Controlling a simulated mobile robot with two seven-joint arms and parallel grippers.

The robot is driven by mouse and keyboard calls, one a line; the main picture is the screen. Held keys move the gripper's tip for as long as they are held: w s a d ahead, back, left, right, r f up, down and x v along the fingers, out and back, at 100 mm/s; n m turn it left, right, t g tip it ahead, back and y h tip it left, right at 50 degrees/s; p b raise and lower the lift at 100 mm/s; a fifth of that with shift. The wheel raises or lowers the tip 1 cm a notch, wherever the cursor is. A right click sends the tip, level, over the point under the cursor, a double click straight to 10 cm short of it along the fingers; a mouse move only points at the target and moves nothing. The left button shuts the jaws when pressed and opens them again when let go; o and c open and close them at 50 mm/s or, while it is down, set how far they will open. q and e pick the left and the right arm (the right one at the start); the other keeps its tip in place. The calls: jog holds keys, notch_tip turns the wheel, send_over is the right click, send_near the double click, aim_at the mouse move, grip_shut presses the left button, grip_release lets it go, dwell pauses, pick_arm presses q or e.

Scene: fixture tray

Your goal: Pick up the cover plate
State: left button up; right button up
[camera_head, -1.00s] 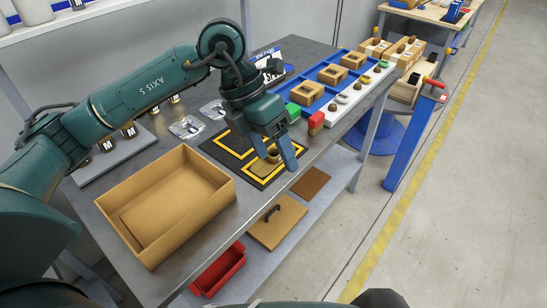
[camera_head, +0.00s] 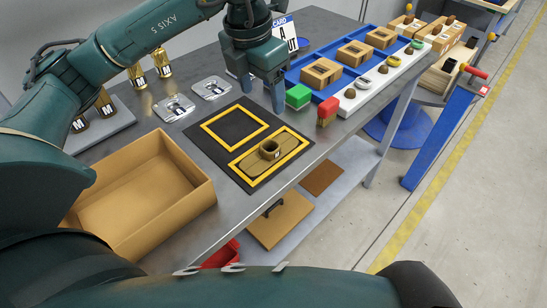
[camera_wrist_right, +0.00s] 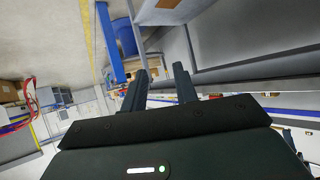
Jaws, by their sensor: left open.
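Two flat silver plates, each with a dark printed symbol, lie on the grey bench in the head view, the near one (camera_head: 174,108) and the far one (camera_head: 212,88). My left gripper (camera_head: 259,94) is open and empty, fingers down, to the right of the far plate and behind the black mat (camera_head: 194,132). My right gripper (camera_wrist_right: 160,88) is open and empty in the right wrist view, away from the bench top.
An open cardboard box (camera_head: 195,201) stands at the bench's near left. The mat's left frame is empty.

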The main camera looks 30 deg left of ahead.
aim_at(269, 143)
pick_arm(q)
jog(key=f, duration=0.5)
jog(key=w+f, duration=0.1)
jog(key=f, duration=0.4)
jog(key=w+f, duration=0.1)
jog(key=f, duration=0.4)
jog(key=shift+d+f, duration=0.2)
jog(key=shift+d, duration=0.05)
jog(key=shift+c, duration=0.6)
jog(key=c, duration=1.2)
